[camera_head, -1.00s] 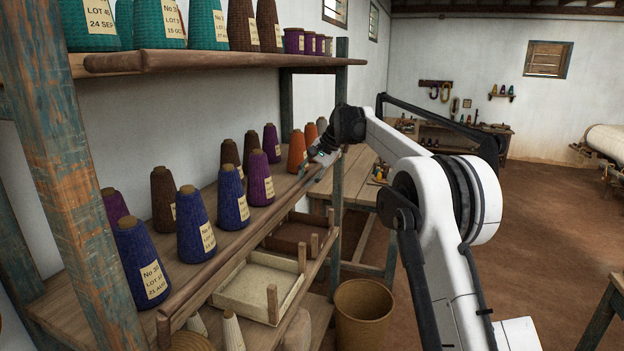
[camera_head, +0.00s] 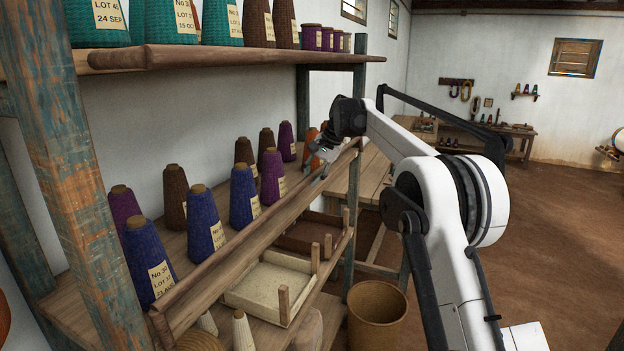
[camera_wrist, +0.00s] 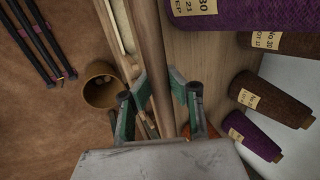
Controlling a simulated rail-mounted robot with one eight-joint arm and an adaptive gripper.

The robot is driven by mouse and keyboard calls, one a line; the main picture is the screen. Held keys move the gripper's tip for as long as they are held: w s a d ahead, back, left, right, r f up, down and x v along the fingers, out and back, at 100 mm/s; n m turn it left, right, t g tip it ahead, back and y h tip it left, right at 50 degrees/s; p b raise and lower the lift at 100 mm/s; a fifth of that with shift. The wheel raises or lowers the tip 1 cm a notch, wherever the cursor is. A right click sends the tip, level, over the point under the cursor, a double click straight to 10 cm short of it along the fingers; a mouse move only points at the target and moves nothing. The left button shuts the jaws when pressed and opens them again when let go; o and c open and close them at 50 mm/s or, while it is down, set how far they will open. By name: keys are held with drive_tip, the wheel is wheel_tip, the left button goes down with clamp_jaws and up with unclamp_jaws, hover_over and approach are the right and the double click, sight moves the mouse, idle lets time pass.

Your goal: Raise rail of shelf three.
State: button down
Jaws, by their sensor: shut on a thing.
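The rail (camera_head: 240,245) is a long wooden bar along the front edge of the shelf board (camera_head: 195,245) that carries purple, brown and blue yarn cones. My gripper (camera_head: 322,168) is at the far part of this rail, shut on it. In the wrist view the two green-grey fingers (camera_wrist: 160,105) stand on either side of the rail (camera_wrist: 150,50). The rail's far end is partly hidden by my gripper and arm.
Blue cones (camera_head: 203,220) stand close behind the rail, and an orange cone (camera_head: 311,142) is near my gripper. An upper shelf (camera_head: 230,58) overhangs the cones. A pale tray (camera_head: 265,285) lies below; a brown bin (camera_head: 376,318) stands on the floor.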

drive_tip(key=shift+r, duration=0.25)
drive_tip(key=c, duration=1.6)
unclamp_jaws()
drive_tip(key=shift+f, duration=0.15)
drive_tip(key=v, duration=1.2)
drive_tip(key=shift+s, duration=0.1)
